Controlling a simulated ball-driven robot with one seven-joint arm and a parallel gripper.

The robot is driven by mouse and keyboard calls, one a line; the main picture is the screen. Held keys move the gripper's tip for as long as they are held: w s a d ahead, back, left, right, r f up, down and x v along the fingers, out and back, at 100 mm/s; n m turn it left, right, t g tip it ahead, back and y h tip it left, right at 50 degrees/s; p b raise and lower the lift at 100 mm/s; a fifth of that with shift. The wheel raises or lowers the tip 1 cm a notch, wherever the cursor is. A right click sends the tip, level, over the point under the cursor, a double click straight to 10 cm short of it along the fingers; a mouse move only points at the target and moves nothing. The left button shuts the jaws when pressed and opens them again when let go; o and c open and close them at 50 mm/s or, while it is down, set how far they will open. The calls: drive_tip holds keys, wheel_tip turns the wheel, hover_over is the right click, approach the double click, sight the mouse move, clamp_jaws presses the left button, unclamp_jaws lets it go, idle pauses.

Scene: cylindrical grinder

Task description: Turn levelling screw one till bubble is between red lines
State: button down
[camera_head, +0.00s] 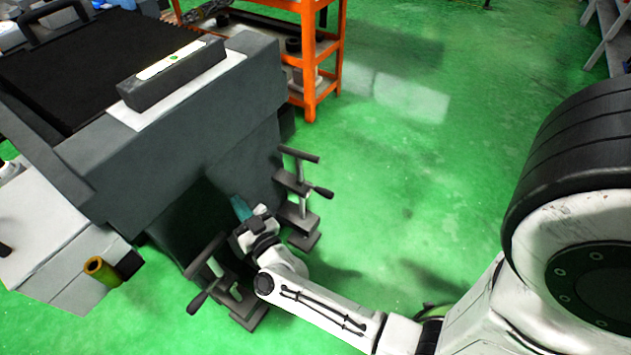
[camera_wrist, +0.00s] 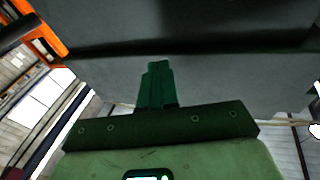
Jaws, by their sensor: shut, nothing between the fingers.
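A spirit level (camera_head: 172,78) lies on top of the grey grinder (camera_head: 190,140). Its green bubble (camera_head: 173,57) shows as a small spot near the middle of the vial; the red lines are too small to make out. Two levelling screws with T-handles stand by the grinder's base, one on the right (camera_head: 300,195) and one in front (camera_head: 205,258). I cannot tell which is screw one. My gripper (camera_head: 240,207) is between them, close to the grinder's side, with teal fingers shut and empty. The shut fingers (camera_wrist: 157,85) also show in the wrist view, pointing at a grey surface.
An orange shelf rack (camera_head: 310,60) stands behind the grinder. A white cabinet-like part (camera_head: 60,240) with a brass-coloured cylinder (camera_head: 102,270) is at the left. The green floor to the right of the grinder is open.

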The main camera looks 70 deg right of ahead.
drive_tip(key=s+d+f+m+g+h+b, duration=0.5)
drive_tip(key=s+d+f+m+g+h, duration=0.5)
drive_tip(key=s+g, duration=0.4)
drive_tip(key=f+b+x, duration=0.1)
drive_tip(key=x, duration=1.1)
drive_tip(key=shift+w+d+n+y, duration=0.35)
drive_tip(key=shift+d+n+y, duration=0.05)
drive_tip(key=shift+f, duration=0.1)
drive_tip(key=shift+d, duration=0.1)
drive_tip(key=shift+s+d+n+t+p, duration=0.15)
drive_tip(key=shift+d+n+t+p, duration=0.35)
drive_tip(key=shift+d+t+p, duration=0.3)
drive_tip(key=shift+s, duration=0.1)
